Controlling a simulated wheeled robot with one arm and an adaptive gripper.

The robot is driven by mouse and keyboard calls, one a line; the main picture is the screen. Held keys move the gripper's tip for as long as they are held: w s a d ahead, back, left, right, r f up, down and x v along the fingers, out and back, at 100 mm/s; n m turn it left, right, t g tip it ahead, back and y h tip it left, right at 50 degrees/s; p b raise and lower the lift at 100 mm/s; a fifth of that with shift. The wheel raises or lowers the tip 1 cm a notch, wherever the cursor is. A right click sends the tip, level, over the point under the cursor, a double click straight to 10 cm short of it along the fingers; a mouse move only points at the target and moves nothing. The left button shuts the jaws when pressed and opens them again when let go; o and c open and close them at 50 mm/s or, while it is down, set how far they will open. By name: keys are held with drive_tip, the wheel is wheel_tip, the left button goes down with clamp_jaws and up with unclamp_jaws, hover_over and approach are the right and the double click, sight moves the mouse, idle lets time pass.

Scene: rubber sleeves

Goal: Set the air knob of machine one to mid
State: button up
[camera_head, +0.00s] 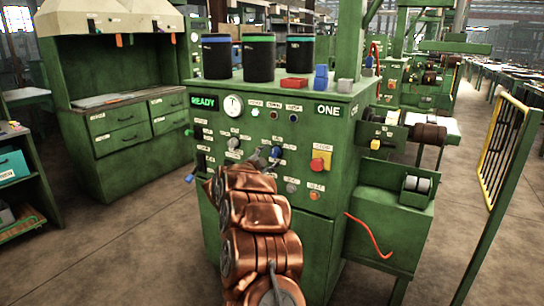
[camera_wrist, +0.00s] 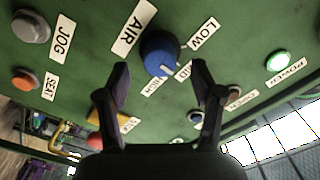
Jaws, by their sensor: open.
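Machine one is the green cabinet (camera_head: 325,140) with a lit READY sign and the label ONE. Its blue air knob (camera_wrist: 158,50) sits below the AIR label (camera_wrist: 133,27) in the wrist view, with LOW, MID and HIGH labels around it. A small pale mark shows on the knob's lower edge; I cannot tell exactly which label it points at. My gripper (camera_wrist: 160,66) is open, its two dark fingers apart on either side of the knob in the picture; contact is not clear. In the head view my gripper (camera_head: 264,157) is at the panel and partly hides the controls there.
Near the knob are a grey JOG button (camera_wrist: 31,26), an orange SEAT button (camera_wrist: 25,79) and a green power light (camera_wrist: 278,62). A red stop button on yellow (camera_head: 318,163) is to the right. Dark canisters (camera_head: 259,60) stand on top. A yellow barrier (camera_head: 497,150) stands right.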

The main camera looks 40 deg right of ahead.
drive_tip(key=v, duration=0.9)
drive_tip(key=shift+a, duration=0.1)
idle(0.3)
